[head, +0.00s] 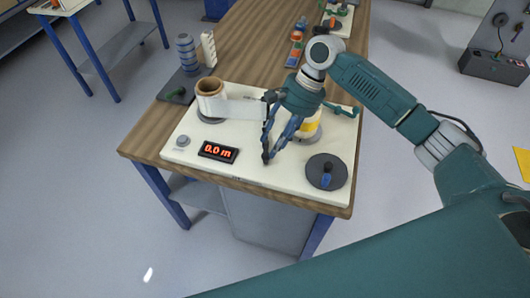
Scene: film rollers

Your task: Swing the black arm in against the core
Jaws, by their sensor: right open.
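The core (211,87), a brown cardboard tube, stands upright at the left of a white board (225,172), with a pale film strip (240,108) running right from it. My right gripper (269,155) is open and points down at the middle of the board, right of the core and apart from it. A small dark piece (270,97) shows beside the gripper's wrist; I cannot tell whether it is the black arm. A yellow roll (312,130) is partly hidden behind the gripper. My left gripper is out of view.
A display reading 0.0 m (218,152) and a grey button (183,141) are at the board's front left. A black disc with a blue knob (326,172) is at its front right. A stack of grey-blue discs (187,53) stands behind the core.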

